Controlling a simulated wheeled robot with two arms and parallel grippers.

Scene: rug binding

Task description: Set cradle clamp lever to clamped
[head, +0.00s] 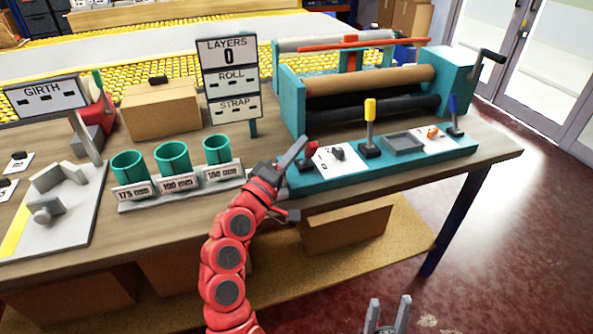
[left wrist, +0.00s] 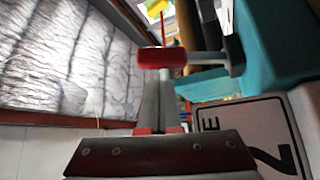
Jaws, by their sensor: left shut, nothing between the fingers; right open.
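A teal control panel (head: 400,163) runs along the table's right front edge. A short lever with a red handle (head: 311,149) is at its left end. A yellow-handled lever (head: 370,108) stands upright mid-panel, and a blue-handled lever (head: 453,104) stands at the right end. No readable label shows which is the cradle clamp lever. My left gripper (head: 301,143) is shut and empty, beside the red handle. In the left wrist view the red handle (left wrist: 162,57) is at the fingertips (left wrist: 155,78); I cannot tell whether they touch. My right gripper (head: 388,314) is open and empty, low in front.
A roller machine (head: 370,85) with a crank (head: 490,60) stands behind the panel. A rotary knob (head: 338,152), a grey tray (head: 404,143) and an orange knob (head: 433,132) are on the panel. Teal cups (head: 172,158) and a LAYERS sign (head: 228,70) stand to the left.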

